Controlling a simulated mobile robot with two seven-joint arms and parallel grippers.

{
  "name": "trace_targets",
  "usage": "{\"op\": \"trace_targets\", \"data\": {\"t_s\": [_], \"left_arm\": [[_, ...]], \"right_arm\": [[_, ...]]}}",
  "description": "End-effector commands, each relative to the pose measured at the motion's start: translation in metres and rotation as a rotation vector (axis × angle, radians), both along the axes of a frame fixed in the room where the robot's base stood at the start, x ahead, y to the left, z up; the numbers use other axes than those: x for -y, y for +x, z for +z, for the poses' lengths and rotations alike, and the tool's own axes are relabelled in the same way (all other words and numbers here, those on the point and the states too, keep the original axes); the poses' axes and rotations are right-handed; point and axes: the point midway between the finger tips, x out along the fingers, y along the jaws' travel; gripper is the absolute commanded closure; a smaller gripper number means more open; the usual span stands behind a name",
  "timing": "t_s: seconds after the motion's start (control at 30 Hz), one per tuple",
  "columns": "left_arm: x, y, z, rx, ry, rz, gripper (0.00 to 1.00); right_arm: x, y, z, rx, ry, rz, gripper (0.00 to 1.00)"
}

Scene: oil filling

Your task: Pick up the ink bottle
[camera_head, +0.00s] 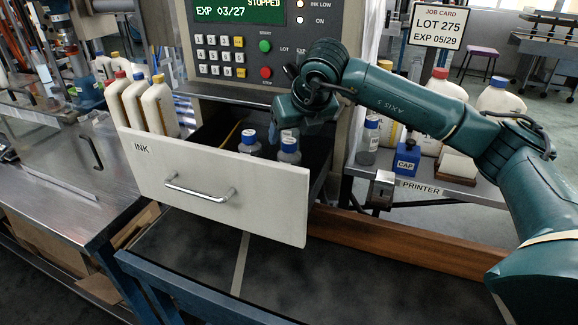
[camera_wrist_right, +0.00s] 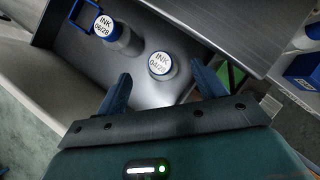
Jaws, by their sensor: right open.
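Two ink bottles with blue caps stand in the open drawer (camera_head: 225,185) labelled INK: one on the left (camera_head: 249,139) and one on the right (camera_head: 289,145). In the right wrist view their white cap labels appear to read INK 06/28 on the left bottle (camera_wrist_right: 104,26) and INK 04/28 on the right bottle (camera_wrist_right: 160,64). My right gripper (camera_head: 292,118) is above the drawer, over the right bottle. In the wrist view the right gripper (camera_wrist_right: 161,80) is open, with the 04/28 bottle showing between its fingers and nothing gripped. My left gripper is out of view.
A grey bottle with a blue cap (camera_head: 368,143) and a blue CAP box (camera_head: 406,160) stand on the printer shelf at right. White jugs (camera_head: 158,106) stand close behind the drawer's left front. The control panel (camera_head: 240,45) rises behind the drawer. A job card (camera_head: 437,24) reads LOT 275, EXP 05/29.

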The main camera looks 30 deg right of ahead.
Motion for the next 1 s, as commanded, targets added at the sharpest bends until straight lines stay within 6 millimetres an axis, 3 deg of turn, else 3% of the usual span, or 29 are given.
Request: {"op": "trace_targets", "data": {"t_s": [0.4,0.67,1.0], "left_arm": [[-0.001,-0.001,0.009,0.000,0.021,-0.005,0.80],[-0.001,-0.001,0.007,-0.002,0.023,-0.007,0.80],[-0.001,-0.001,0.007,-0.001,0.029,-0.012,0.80]], "right_arm": [[0.002,0.026,-0.043,-0.002,0.000,0.001,0.30],[0.002,0.027,-0.045,-0.001,0.001,0.002,0.30],[0.002,0.027,-0.045,-0.001,0.001,0.002,0.58]]}}
